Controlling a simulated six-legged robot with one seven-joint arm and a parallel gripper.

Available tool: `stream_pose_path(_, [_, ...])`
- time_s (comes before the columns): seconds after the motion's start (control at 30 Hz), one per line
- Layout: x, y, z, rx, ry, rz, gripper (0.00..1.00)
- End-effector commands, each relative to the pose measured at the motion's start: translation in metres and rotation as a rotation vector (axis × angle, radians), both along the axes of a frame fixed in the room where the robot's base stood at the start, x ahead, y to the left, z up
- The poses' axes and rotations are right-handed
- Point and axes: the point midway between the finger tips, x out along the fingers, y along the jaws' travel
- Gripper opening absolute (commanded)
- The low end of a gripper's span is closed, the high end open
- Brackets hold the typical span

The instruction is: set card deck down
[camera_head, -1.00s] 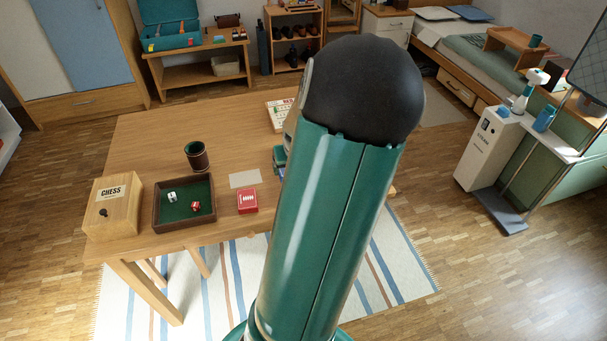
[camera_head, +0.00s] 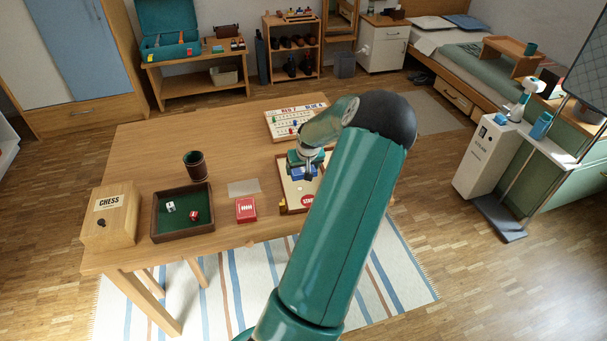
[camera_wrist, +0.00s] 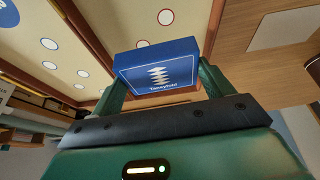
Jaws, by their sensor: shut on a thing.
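My gripper (camera_head: 305,166) is over the right part of the wooden table. It is shut on a blue card deck (camera_wrist: 158,68), which sits between the two green fingers in the wrist view with its white-printed face toward the camera. In the head view the blue deck (camera_head: 304,173) shows just below the gripper, over a cream game board (camera_head: 290,190). I cannot tell whether the deck touches the board. A red card deck (camera_head: 246,210) lies on the table to the left, below a pale rectangle (camera_head: 243,187).
The table (camera_head: 150,165) also holds a chess box (camera_head: 112,215), a dice tray (camera_head: 183,236) with two dice, a brown cup (camera_head: 195,165) and a scoreboard (camera_head: 290,122) at the back. The table's middle is clear left of the scoreboard.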

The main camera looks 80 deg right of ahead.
Motion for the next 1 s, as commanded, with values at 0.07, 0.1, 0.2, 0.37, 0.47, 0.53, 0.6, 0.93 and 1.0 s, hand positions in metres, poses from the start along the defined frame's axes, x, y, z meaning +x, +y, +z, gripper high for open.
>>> stream_pose_path(0.07, [0.0, -0.005, -0.008, 0.002, -0.001, -0.001, 0.55])
stream_pose_path(0.1, [0.0, -0.004, -0.015, 0.004, 0.0, 0.0, 0.55])
stream_pose_path(0.2, [0.0, -0.003, -0.03, 0.004, 0.0, 0.001, 0.55])
stream_pose_path(0.37, [0.0, -0.004, -0.036, 0.0, 0.0, 0.0, 0.55])
stream_pose_path(0.47, [0.0, -0.004, -0.035, 0.0, 0.0, 0.0, 0.55])
stream_pose_path(0.53, [0.0, -0.004, -0.036, 0.0, 0.0, 0.0, 0.55])
stream_pose_path(0.6, [0.0, -0.004, -0.037, 0.001, 0.001, 0.0, 0.55])
stream_pose_path(0.93, [0.0, -0.004, -0.038, 0.001, 0.001, 0.0, 1.0])
stream_pose_path(1.0, [0.0, -0.004, -0.038, 0.001, 0.001, 0.0, 1.0])
